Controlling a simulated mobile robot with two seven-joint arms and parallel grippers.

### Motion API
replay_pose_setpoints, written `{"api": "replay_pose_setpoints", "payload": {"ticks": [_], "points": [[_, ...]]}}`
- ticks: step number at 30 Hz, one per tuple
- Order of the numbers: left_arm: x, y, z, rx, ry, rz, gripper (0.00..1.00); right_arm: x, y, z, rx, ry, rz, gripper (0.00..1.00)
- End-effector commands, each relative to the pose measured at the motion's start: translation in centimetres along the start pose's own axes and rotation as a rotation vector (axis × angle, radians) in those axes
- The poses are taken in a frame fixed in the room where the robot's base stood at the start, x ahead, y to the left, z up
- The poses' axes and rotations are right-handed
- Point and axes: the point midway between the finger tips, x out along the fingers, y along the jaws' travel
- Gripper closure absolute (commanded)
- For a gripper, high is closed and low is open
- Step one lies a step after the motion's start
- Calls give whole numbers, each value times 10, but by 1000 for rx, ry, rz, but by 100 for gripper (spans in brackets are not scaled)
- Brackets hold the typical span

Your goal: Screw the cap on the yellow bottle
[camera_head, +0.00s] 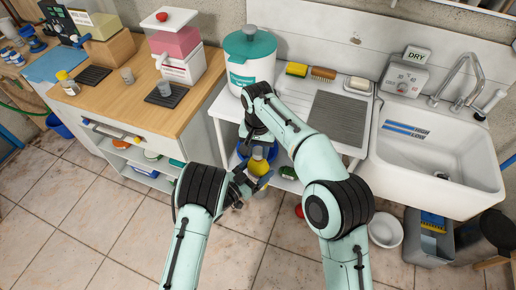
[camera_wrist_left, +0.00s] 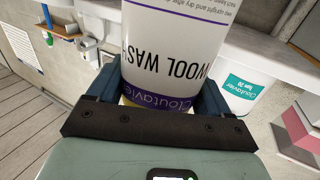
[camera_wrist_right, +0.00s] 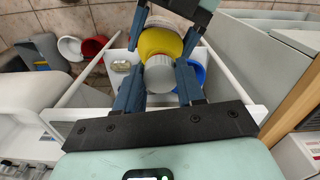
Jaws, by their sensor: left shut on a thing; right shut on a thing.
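The yellow bottle (camera_head: 259,167) is held off the floor in front of the white bench. Its white label with "WOOL WASH" and a purple band fills the left wrist view (camera_wrist_left: 180,50). My left gripper (camera_head: 248,179) is shut on the bottle's body. My right gripper (camera_head: 257,143) is above the bottle, pointing down. In the right wrist view, the pale grey cap (camera_wrist_right: 163,77) lies between my right fingers, against the bottle's yellow shoulder (camera_wrist_right: 158,43). My right gripper is shut on the cap. The neck and thread are hidden, so how tightly the cap sits cannot be seen.
A teal-and-white tub (camera_head: 250,62) stands on the bench behind my right arm. A sink (camera_head: 440,150) is at the right. A wooden counter (camera_head: 120,95) at the left holds a small bottle with a yellow top (camera_head: 67,83). A blue bucket (camera_wrist_right: 192,75) is below the bottle.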

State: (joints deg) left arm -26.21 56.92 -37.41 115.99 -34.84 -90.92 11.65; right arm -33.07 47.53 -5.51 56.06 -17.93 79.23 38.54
Motion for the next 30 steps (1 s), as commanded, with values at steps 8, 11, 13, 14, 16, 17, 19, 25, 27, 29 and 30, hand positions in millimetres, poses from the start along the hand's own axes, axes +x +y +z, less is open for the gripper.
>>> {"api": "replay_pose_setpoints", "payload": {"ticks": [8, 11, 13, 14, 16, 17, 19, 25, 27, 29, 30], "points": [[0, 0, 0, 0, 1, 0, 75, 6, 0, 0, 0, -2, 1, 94], [0, 0, 0, 0, 1, 0, 75, 8, 0, 0, 0, -2, 2, 94], [0, 0, 0, 0, 1, 0, 75, 9, 0, 0, 1, -1, 1, 94], [0, 0, 0, 0, 1, 0, 75, 10, 0, 0, 1, -1, 1, 94], [0, 0, 0, 0, 1, 0, 75, 11, 0, 0, 1, -1, 1, 94], [0, 0, 0, 0, 1, 0, 100, 11, 0, 0, 1, 0, 0, 94], [0, 0, 0, 0, 1, 0, 100, 11, 0, 0, 19, 0, 1, 94], [0, 0, 0, 0, 1, 0, 100, 12, -2, 0, 333, 1, 2, 94], [0, 0, 0, 0, 1, 0, 100, 12, -2, 0, 507, 1, 3, 94], [0, 0, 0, 0, 1, 0, 100, 12, -2, 0, 654, 2, 3, 94], [0, 0, 0, 0, 1, 0, 100, 12, -3, -1, 753, 2, 3, 94]]}}
